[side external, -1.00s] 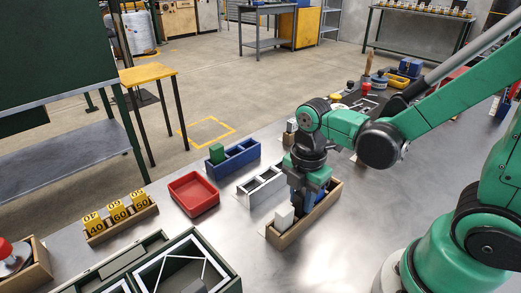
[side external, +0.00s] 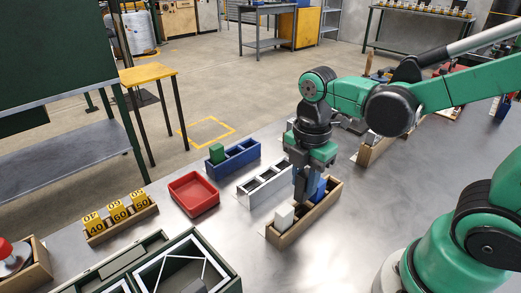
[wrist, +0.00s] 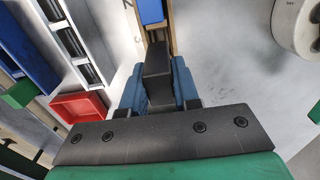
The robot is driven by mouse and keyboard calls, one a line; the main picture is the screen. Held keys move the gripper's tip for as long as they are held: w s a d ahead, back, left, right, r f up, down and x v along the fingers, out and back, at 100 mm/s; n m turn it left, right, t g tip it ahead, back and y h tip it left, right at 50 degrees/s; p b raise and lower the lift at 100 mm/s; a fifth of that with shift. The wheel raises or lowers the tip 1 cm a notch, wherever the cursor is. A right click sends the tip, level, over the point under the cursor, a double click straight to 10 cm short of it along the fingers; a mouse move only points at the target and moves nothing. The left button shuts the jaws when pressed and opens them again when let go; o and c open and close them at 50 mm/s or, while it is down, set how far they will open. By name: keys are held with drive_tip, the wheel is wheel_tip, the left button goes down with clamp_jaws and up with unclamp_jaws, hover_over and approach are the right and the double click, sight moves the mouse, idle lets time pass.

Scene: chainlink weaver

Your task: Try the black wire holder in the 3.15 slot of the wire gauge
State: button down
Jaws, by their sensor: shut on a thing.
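My gripper (side external: 301,198) is above the wooden tray (side external: 280,240) in the side view. It is shut on a black block, which I take for the black wire holder (wrist: 157,72), seen between the jaws in the wrist view. The holder's lower end looks over or just inside the tray; I cannot tell which. A white holder (side external: 284,217) and a blue holder (side external: 321,187) stand in the same tray, on either side of my gripper. The blue one also shows in the wrist view (wrist: 151,11). I cannot identify the wire gauge or read a 3.15 mark.
Left of the wooden tray are a white compartment tray (side external: 247,194), a red bin (side external: 194,206) and a blue tray (side external: 236,158) holding a green block (side external: 217,153). Yellow numbered blocks (side external: 119,212) and a dark green case (side external: 228,274) lie further left. Bare metal table lies right of the tray.

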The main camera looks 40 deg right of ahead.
drive_tip(key=shift+w, duration=0.1)
drive_tip(key=w+a+r, duration=0.2)
drive_tip(key=w+r, duration=0.2)
drive_tip(key=w, duration=0.7)
drive_tip(key=shift+s+a+f, duration=0.1)
drive_tip(key=shift+f, duration=1.75)
drive_tip(key=shift+a+f, duration=0.1)
drive_tip(key=shift+f, duration=1.75)
drive_tip(key=c, duration=0.6)
unclamp_jaws()
drive_tip(key=shift+o, duration=0.2)
